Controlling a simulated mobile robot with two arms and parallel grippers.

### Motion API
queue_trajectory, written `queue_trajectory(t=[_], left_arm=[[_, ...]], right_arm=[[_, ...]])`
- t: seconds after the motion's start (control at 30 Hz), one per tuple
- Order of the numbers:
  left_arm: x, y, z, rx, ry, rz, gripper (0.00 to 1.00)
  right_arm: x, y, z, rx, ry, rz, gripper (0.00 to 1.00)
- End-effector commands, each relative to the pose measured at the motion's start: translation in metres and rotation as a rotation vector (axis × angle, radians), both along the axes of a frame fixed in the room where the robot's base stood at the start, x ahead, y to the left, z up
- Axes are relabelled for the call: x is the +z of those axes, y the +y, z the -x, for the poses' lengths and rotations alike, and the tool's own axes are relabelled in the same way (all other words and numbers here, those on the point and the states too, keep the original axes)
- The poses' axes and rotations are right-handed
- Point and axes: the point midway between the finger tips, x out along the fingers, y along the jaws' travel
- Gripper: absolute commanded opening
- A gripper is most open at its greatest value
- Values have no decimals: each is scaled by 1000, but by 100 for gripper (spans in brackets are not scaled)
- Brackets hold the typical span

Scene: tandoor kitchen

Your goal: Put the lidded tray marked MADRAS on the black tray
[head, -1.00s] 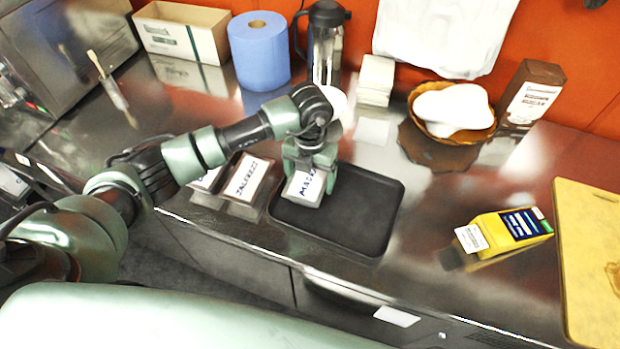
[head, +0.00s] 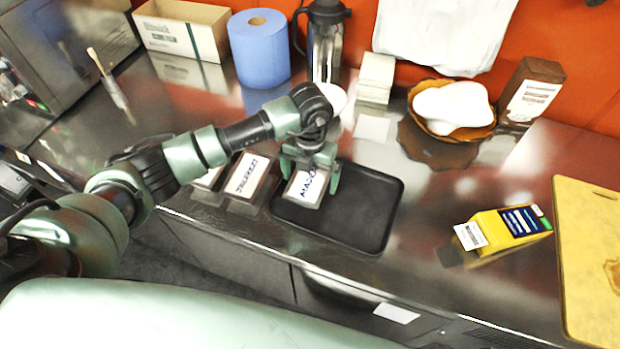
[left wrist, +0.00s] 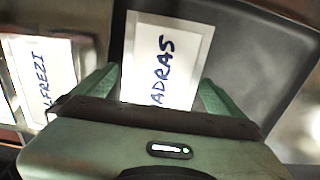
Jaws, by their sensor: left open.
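The lidded tray marked MADRAS (head: 306,188) lies on the left part of the black tray (head: 362,218) in the head view. Its white lid with the handwritten name also shows in the left wrist view (left wrist: 165,62), where the first letter is hidden. My left gripper (head: 311,172) is over the MADRAS tray, with its green fingers open on either side of it. In the left wrist view the fingers (left wrist: 154,95) stand left and right of the lid, with a small gap visible. My right gripper is in neither view.
A lidded tray marked JALFREZI (head: 248,178) and another one partly behind my arm stand left of the black tray. A yellow carton (head: 503,230) lies to the right, near a yellow cutting board (head: 592,260). A blue paper roll (head: 259,50) and steel jug (head: 325,45) stand behind.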

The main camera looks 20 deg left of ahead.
Motion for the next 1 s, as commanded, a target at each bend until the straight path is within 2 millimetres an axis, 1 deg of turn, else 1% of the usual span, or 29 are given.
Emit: queue_trajectory(t=[0.03,0.2,0.4,0.5,0.6,0.7,1.0], left_arm=[[6,0,-2,-1,-6,0,100],[42,0,-2,-3,-9,0,100],[83,0,-1,-1,-6,0,100],[97,0,-1,-1,-4,0,100],[106,0,-1,-1,-3,0,100],[110,0,0,0,-1,-1,100],[111,0,0,-1,-1,0,100]], right_arm=[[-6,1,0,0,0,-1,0],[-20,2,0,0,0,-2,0],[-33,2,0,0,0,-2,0],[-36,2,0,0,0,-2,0],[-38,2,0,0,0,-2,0],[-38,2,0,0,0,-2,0],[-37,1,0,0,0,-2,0]])
